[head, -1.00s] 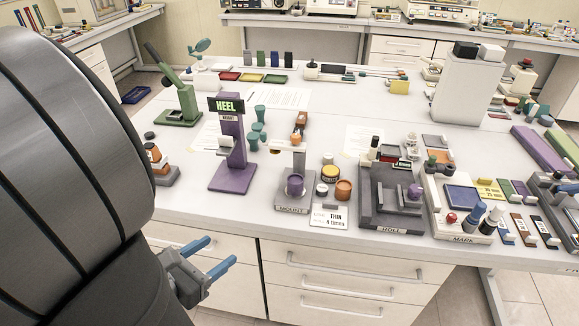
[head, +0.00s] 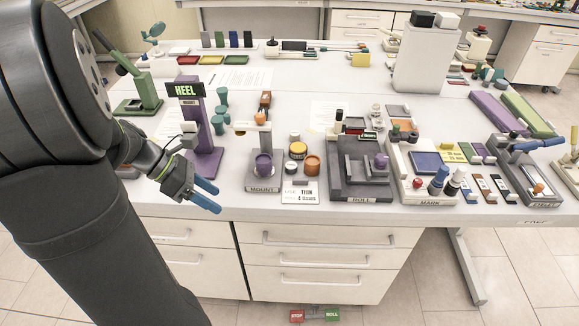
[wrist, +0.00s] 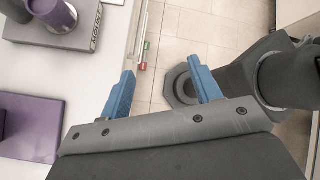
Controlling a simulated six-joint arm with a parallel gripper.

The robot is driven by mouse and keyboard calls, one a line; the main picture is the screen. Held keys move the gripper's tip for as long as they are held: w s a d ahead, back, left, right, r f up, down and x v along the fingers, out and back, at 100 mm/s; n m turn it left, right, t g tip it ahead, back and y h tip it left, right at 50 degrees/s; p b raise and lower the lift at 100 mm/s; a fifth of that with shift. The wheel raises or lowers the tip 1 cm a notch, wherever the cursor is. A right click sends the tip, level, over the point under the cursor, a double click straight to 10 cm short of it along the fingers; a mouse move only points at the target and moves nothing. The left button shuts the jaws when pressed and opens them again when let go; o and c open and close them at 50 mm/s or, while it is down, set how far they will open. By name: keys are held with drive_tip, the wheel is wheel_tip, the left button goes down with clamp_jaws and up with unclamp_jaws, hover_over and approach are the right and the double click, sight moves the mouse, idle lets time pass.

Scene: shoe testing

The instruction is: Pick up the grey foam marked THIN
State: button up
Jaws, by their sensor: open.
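My gripper (head: 212,197) is open and empty in front of the purple HEEL stand, by the table's front edge. In the wrist view its two blue fingers (wrist: 162,74) are apart with only floor and table edge between them. I cannot pick out a grey foam marked THIN. A white card (head: 300,192) whose lettering includes THIN lies to the right of the gripper, in front of the MOUNT stand. A grey slab (head: 398,111) lies farther back, but I see no marking on it.
The purple HEEL stand (head: 207,130) rises behind my gripper. The MOUNT stand (head: 262,189) holds a purple cup; its base also shows in the wrist view (wrist: 84,35). The dark ROLL station (head: 360,197) and MARK station (head: 428,199) stand farther right. Floor lies beyond the front edge.

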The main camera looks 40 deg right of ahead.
drive_tip(key=w+d+r+m+t+y, duration=0.1)
drive_tip(key=d+r+t+y, duration=0.25)
drive_tip(key=d, duration=1.05)
drive_tip(key=w+d+r+m+t+y, duration=0.1)
drive_tip(key=d+r+m+t+y, duration=0.25)
drive_tip(key=d, duration=1.05)
drive_tip(key=n, duration=0.2)
hover_over(291, 165)
drive_tip(key=f, duration=1)
drive_tip(key=shift+a+f, duration=0.2)
drive_tip(key=shift+d+f, duration=0.15)
drive_tip(key=shift+f, duration=1.2)
drive_tip(key=shift+d+f, duration=0.15)
drive_tip(key=shift+f, duration=1.2)
drive_tip(key=shift+c, duration=0.5)
drive_tip(key=c, duration=1)
